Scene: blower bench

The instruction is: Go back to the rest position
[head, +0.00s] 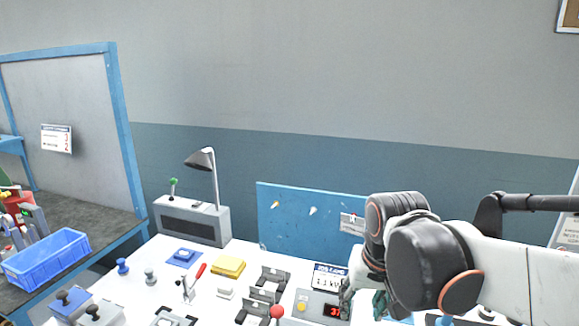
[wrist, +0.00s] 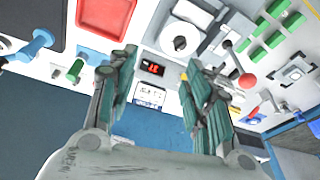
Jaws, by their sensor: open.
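My gripper (wrist: 161,58) is open and empty in the wrist view, its two green-padded fingers spread apart. In the head view my gripper (head: 363,298) points down at the right side of the white bench, partly hidden by my arm. The display also shows between the fingers in the wrist view (wrist: 152,68). I cannot tell how high the fingertips are above the bench.
A red ball-topped lever (head: 277,311) stands left of the display. A yellow block (head: 228,266), a grey lamp (head: 202,160) and a blue backboard (head: 300,218) are farther off. A blue crate (head: 47,258) sits on the left table. The space above the bench's middle looks clear.

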